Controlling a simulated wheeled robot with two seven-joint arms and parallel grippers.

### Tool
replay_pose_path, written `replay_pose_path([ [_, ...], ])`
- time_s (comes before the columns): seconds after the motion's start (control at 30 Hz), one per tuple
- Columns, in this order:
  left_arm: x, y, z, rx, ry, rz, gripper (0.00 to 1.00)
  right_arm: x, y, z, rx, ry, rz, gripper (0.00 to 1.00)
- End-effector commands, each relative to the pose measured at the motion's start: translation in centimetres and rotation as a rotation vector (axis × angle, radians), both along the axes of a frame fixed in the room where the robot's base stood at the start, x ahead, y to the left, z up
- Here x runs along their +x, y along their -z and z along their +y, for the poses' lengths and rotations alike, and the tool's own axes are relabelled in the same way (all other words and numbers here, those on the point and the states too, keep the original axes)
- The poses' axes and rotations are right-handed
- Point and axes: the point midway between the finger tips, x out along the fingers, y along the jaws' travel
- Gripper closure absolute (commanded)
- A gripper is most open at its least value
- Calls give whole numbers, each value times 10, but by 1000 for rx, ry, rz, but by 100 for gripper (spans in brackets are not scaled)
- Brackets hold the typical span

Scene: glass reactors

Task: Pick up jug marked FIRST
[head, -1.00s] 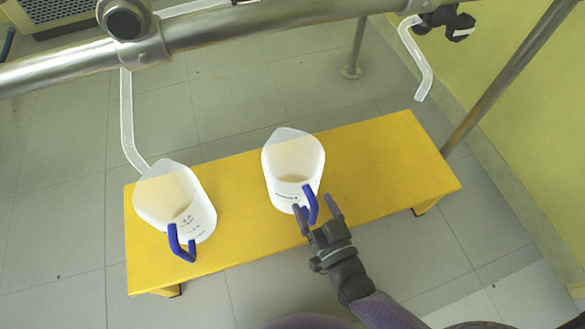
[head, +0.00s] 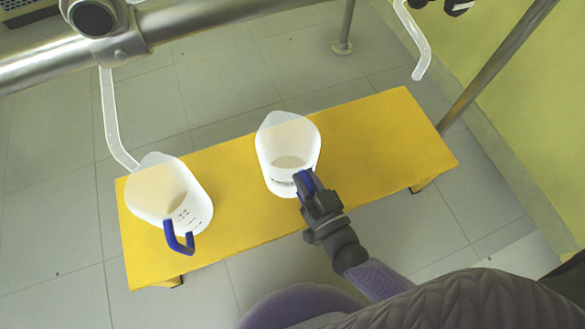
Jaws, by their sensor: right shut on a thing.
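Two white jugs with blue handles stand on a yellow bench. The right jug (head: 287,150) is upright near the bench's middle, with some contents at its bottom. Its label is too small to read and partly hidden. My right gripper (head: 306,186) is shut on this jug's blue handle, which it mostly covers. The left jug (head: 168,195) stands upright near the bench's left end, its blue handle (head: 178,240) facing front; its marks are not legible. I cannot tell which jug is marked FIRST. My left gripper is not in view.
The yellow bench (head: 372,135) has free room right of the right jug. A metal pipe (head: 200,28) crosses above the far side. A clear bent tube (head: 112,120) comes down near the left jug; another tube (head: 414,45) hangs at upper right. A green wall is at right.

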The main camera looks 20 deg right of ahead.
Motion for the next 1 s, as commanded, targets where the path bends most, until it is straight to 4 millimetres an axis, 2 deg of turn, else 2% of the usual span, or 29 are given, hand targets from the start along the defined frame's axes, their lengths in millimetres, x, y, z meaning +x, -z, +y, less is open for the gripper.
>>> replay_pose_path([
  [1.0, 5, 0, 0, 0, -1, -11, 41, 0, 1, 0, 1, 0, 2, 100],
])
